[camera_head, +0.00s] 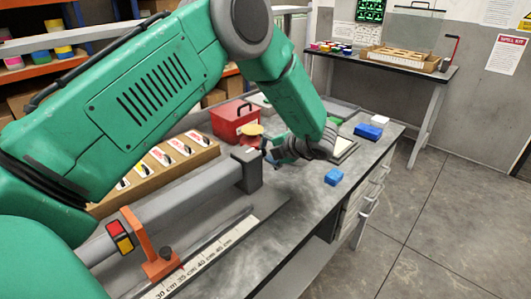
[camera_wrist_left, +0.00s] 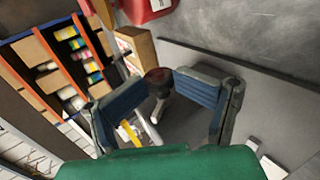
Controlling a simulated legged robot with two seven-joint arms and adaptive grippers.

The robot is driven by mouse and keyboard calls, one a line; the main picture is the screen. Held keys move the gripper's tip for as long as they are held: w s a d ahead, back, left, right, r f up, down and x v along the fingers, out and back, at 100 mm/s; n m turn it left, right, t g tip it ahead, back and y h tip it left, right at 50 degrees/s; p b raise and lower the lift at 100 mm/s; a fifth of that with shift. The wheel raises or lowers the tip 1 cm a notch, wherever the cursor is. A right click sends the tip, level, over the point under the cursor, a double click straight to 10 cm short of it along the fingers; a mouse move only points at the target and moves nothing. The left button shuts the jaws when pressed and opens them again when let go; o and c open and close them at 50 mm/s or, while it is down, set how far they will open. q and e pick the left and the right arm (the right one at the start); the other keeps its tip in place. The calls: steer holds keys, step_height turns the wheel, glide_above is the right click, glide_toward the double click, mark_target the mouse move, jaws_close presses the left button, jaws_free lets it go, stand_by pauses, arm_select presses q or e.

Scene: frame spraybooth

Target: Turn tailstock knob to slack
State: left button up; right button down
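The tailstock (camera_head: 248,170) is a grey upright block at the far end of the grey rail on the bench. A small dark red knob (camera_head: 264,143) shows at its far side, partly hidden by my gripper. My left gripper (camera_head: 276,155) is at that knob, reaching down from above right. In the left wrist view the dark knob (camera_wrist_left: 158,80) sits between the tips of my two blue-grey fingers (camera_wrist_left: 161,80). The fingers are apart with the knob in the gap; I cannot tell whether they press on it. My right gripper is not in view.
An orange clamp (camera_head: 158,255) stands by the ruler scale (camera_head: 205,262). A red box (camera_head: 235,120) and a holder of white cards (camera_head: 165,165) lie behind the rail.

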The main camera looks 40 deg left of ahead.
arm_select(q)
steer(key=shift+s+r, duration=0.15)
steer(key=d+r+p, duration=0.8)
steer(key=d+r, duration=0.1)
steer(key=r, duration=0.3)
steer(key=shift+s+d+r+p, duration=0.15)
steer(key=shift+s+r+p, duration=0.15)
steer(key=shift+s+r, duration=0.1)
stand_by(0.9)
stand_by(0.4)
steer(key=w+v, duration=0.1)
steer(key=v, duration=1.1)
steer(key=shift+s, duration=0.4)
